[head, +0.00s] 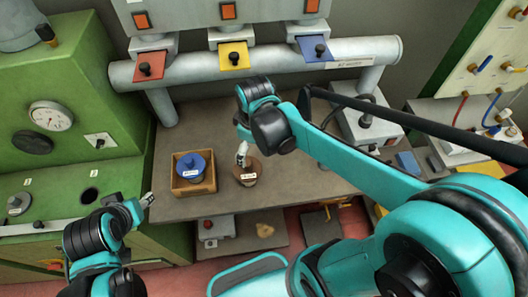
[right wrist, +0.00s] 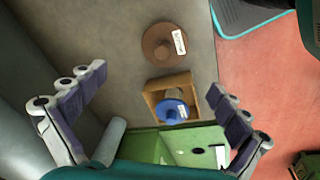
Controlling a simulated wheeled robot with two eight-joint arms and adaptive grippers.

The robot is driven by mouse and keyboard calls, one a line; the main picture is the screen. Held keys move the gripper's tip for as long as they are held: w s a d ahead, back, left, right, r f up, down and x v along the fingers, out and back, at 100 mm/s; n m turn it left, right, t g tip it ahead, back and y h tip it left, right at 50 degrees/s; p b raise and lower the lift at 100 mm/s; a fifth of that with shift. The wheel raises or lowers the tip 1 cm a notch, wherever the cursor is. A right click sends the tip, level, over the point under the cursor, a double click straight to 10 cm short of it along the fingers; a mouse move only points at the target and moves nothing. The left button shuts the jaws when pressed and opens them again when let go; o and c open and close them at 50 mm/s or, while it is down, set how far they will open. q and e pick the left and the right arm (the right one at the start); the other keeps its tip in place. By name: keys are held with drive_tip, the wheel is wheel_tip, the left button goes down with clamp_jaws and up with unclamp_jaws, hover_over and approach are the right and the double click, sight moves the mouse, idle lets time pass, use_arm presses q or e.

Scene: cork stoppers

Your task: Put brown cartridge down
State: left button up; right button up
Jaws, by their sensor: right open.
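The brown cartridge (head: 249,177), a round disc with a white label, rests on the grey table to the right of a small wooden box. It also shows in the right wrist view (right wrist: 160,48), with its knob up. My right gripper (head: 243,152) is over the brown cartridge in the head view.
The wooden box (head: 193,188) holds a blue cartridge (head: 191,165). Red (head: 150,66), yellow (head: 233,55) and blue (head: 314,48) plates sit along the pipe behind. A green cabinet (head: 75,80) with a gauge stands left. The table is bare behind the box.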

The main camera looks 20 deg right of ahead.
drive_tip(key=s+d+r+m+t, duration=0.2)
drive_tip(key=s+r+m+t, duration=0.1)
drive_tip(key=s+m+t, duration=0.2)
drive_tip(key=shift+s+d+r+m, duration=0.2)
drive_tip(key=shift+s+r+m, duration=0.15)
drive_tip(key=shift+s+m, duration=1.15)
use_arm(q)
drive_tip(key=shift+s, duration=0.15)
use_arm(e)
drive_tip(key=shift+w+m, duration=0.3)
drive_tip(key=shift+m, duration=0.1)
